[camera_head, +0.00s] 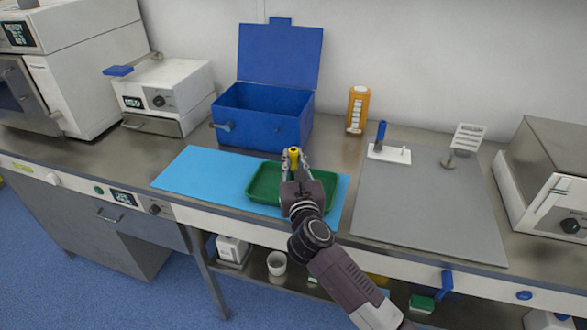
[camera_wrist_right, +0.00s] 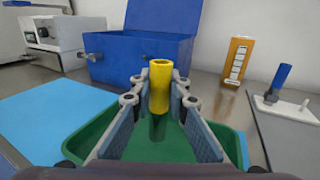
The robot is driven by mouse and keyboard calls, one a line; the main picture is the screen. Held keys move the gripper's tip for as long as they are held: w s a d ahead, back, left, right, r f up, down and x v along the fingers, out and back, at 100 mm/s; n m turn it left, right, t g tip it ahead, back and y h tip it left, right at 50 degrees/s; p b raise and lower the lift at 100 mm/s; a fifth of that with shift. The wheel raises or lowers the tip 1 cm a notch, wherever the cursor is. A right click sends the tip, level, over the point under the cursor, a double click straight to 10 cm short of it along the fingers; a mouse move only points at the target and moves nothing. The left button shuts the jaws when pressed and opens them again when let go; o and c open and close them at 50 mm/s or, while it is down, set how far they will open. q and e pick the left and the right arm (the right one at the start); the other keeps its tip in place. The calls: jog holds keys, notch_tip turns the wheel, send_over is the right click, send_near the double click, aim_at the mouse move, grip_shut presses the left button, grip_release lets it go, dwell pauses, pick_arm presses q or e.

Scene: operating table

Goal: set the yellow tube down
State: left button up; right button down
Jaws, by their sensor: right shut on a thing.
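The yellow tube (camera_wrist_right: 160,85) stands upright between the fingers of my right gripper (camera_head: 294,161), which is shut on it. Its top also shows in the head view (camera_head: 294,152). In the wrist view the tube is over the green tray (camera_wrist_right: 217,140), with a dark green reflection or shadow below it; I cannot tell whether its lower end touches the tray floor. The green tray (camera_head: 262,184) lies on the blue mat (camera_head: 195,168). My left gripper is not in view.
An open blue box (camera_head: 258,132) stands behind the tray. An orange container (camera_head: 357,108) is at the back. A white stand with a blue tube (camera_head: 389,153) and a white rack (camera_head: 467,139) stand by the grey mat (camera_head: 430,205), which is mostly clear.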

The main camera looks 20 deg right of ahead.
aim_at(294, 167)
jog(key=shift+f, duration=1.45)
jog(key=shift+f+b, duration=0.2)
jog(key=shift+b, duration=0.15)
jog(key=c, duration=1.8)
grip_release()
jog(key=shift+c, duration=0.2)
jog(key=shift+r, duration=0.15)
